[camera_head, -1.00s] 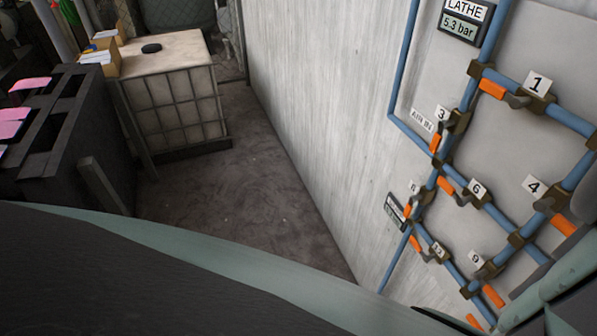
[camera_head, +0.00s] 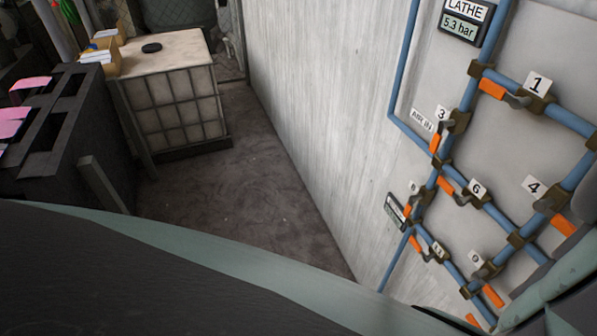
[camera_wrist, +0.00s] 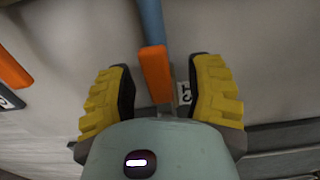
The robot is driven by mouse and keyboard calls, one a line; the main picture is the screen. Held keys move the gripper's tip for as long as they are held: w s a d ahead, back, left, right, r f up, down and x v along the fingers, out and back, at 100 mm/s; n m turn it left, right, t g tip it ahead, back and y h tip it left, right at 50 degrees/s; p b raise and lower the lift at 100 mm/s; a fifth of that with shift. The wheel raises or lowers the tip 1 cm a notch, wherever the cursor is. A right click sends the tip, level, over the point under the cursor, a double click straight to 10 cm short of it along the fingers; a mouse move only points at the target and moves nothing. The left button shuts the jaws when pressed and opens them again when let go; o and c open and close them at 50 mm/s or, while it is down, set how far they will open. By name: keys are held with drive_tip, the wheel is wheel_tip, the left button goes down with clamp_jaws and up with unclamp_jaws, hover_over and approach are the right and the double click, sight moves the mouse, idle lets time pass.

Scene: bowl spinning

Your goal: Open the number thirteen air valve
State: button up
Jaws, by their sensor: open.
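In the wrist view my gripper (camera_wrist: 160,88) is open. Its two yellow ribbed fingers stand on either side of an orange valve handle (camera_wrist: 155,72). The handle lies in line with a blue pipe (camera_wrist: 150,18) and shows a gap on both sides. A small white number label (camera_wrist: 184,94) sits just right of the handle, partly hidden by the right finger; its number cannot be read surely. In the head view the numbered valve panel is at the right, and no label there reads clearly as thirteen. My gripper is not visible in that view.
Another orange handle (camera_wrist: 12,70) is left of my gripper. The head view shows handles at labels 1 (camera_head: 537,84), 3 (camera_head: 441,113), 6 (camera_head: 476,188) and 4 (camera_head: 535,185). A caged white tank (camera_head: 172,105) stands left; the floor (camera_head: 230,195) between is clear.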

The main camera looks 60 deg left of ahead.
drive_tip(key=shift+s, duration=0.1)
drive_tip(key=v, duration=1.2)
drive_tip(key=shift+a, duration=0.1)
